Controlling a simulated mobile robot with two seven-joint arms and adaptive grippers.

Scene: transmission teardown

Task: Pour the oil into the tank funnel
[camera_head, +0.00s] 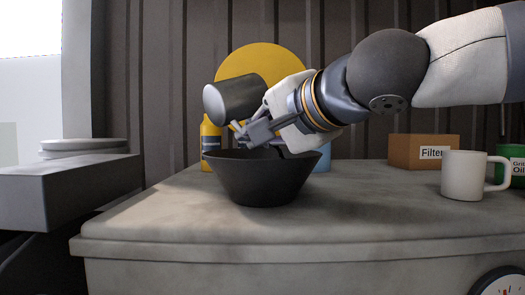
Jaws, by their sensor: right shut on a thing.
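My right gripper (250,127) comes in from the right and is shut on a dark grey metal cup (240,97). The cup is tilted, nearly on its side, above the funnel, with its pale end facing left. The gripper fingers are just over the funnel's rim. No stream of oil shows, and the insides of the cup and funnel are hidden. My left gripper is not in view.
A yellow bottle (211,143) and a large yellow disc (264,62) stand behind the funnel. To the right are a cardboard filter box (422,151), a white mug (463,176) and a green oil can (513,165). The top's front left is clear.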

